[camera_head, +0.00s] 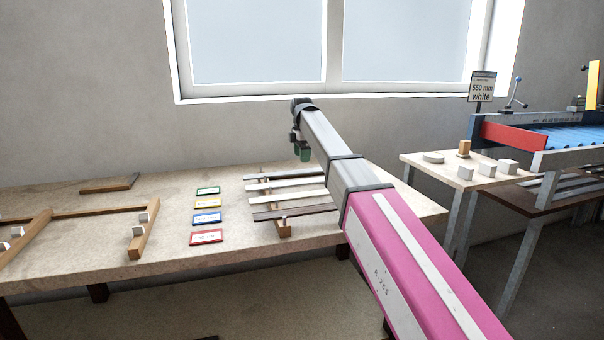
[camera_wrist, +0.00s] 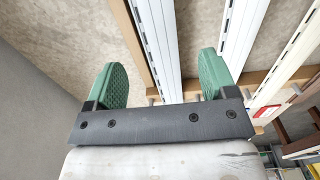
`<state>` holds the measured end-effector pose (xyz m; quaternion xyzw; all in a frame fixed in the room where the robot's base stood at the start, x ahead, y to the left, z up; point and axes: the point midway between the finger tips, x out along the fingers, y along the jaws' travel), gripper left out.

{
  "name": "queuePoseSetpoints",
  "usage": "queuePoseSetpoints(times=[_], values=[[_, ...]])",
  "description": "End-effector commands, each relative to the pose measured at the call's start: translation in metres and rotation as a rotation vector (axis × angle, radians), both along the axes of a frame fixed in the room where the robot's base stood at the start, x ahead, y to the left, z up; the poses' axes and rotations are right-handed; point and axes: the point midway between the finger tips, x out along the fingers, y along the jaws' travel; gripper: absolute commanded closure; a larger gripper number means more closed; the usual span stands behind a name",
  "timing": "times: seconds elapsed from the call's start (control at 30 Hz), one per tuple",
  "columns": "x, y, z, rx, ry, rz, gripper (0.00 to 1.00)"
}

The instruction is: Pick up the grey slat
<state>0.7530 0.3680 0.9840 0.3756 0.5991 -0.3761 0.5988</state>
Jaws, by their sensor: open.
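The grey slat (camera_head: 280,174) lies at the back of a row of slats on a wooden rack on the table. In the wrist view the grey slat (camera_wrist: 158,45) runs between the two green fingers of my gripper (camera_wrist: 162,78). My gripper (camera_head: 303,153) is open and empty, above the back of the row. The height gap to the slat is hard to judge. The slat's near end is hidden behind the dark gripper bar in the wrist view.
A white slat (camera_wrist: 240,40), a cream slat (camera_wrist: 292,55) and a dark brown slat (camera_head: 293,212) lie alongside. Coloured cards (camera_head: 206,218) lie left of the rack, and a wooden frame (camera_head: 145,228) is farther left. The wall and window (camera_head: 250,45) are behind.

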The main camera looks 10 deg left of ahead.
Motion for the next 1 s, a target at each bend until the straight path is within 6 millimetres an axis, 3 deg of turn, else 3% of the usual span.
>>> queuePoseSetpoints(times=[0.17,0.5,0.73,0.77,0.9,1.0], values=[[0.0,0.0,-0.01,0.0,0.0,0.0,0.22],[0.001,0.001,-0.053,0.0,0.001,-0.001,0.22],[0.001,0.002,-0.054,0.001,0.0,-0.001,0.22],[0.001,0.002,-0.054,0.001,0.0,-0.001,0.28],[0.001,0.002,-0.054,0.001,0.0,-0.001,0.74],[0.001,0.002,-0.054,0.001,0.0,-0.001,0.76]])
